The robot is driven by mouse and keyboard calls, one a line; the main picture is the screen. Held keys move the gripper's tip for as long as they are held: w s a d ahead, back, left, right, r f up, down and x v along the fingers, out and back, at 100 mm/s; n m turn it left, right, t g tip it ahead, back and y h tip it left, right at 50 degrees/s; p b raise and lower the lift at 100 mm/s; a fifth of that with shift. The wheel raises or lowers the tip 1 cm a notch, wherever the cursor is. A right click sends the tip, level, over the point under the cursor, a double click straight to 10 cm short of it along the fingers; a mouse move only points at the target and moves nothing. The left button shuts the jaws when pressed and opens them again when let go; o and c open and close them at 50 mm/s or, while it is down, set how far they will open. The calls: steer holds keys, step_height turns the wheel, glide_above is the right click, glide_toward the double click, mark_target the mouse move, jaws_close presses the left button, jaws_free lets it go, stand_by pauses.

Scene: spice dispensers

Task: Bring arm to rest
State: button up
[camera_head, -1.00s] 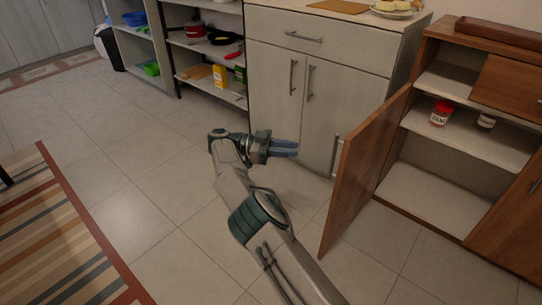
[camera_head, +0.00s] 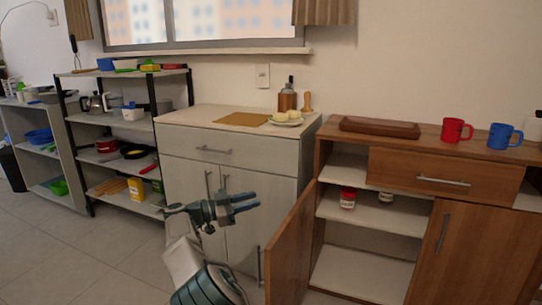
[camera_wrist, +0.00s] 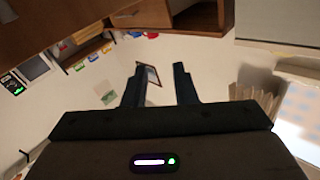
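My gripper (camera_head: 254,203) is in front of the pale cabinet's doors, pointing right in the head view. In the wrist view its two dark fingers (camera_wrist: 160,80) stand apart with nothing held between them. My arm bends up from the bottom of the head view and touches nothing that I can see. A red-lidded spice jar (camera_head: 347,198) stands on the shelf of the open brown cabinet, well right of my gripper. A second small jar (camera_head: 385,197) stands beside it, partly hidden.
The open brown door (camera_head: 290,250) juts out just right of my gripper. The pale cabinet (camera_head: 180,145) is behind it. Red (camera_head: 456,130) and blue (camera_head: 503,136) mugs stand on the brown cabinet. Loaded shelves (camera_head: 92,160) are at left. Floor at lower left is clear.

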steer(key=w+d+r+n+t+y+p, duration=0.2)
steer(key=w+d+r+t+y+p, duration=0.15)
steer(key=d+r, duration=0.55)
steer(key=w+d+r+n+t+y+p, duration=0.2)
steer(key=w+d+r+t+p, duration=0.25)
steer(key=r, duration=0.85)
steer(key=s+d+r+n+t+y+p, duration=0.1)
steer(key=d+r+n+y+p, duration=0.1)
steer(key=r+n+y+p, duration=0.15)
steer(key=s+d+r+n+y+p, duration=0.2)
steer(key=r+y+p, duration=0.2)
steer(key=r, duration=0.1)
steer(key=s+r+n+g+y+p, duration=0.2)
steer(key=s+n+g+y+p, duration=0.6)
steer(key=s, duration=1.4)
steer(key=s+d+f+g+h+p, duration=0.1)
steer(key=s+p, duration=0.1)
steer(key=s, duration=0.5)
steer(key=s+d+f+m+g+h+p, duration=0.1)
steer(key=s+d+g+p, duration=0.1)
steer(key=s, duration=0.6)
steer(key=s+d+f+m+g+h+p, duration=0.1)
steer(key=s+p, duration=0.3)
steer(key=s, duration=0.4)
steer(key=shift+s+d+f+g+h, duration=0.25)
steer(key=shift+d+f+g+h, duration=0.05)
steer(key=shift+d+f+g, duration=0.3)
steer(key=shift+a, duration=0.1)
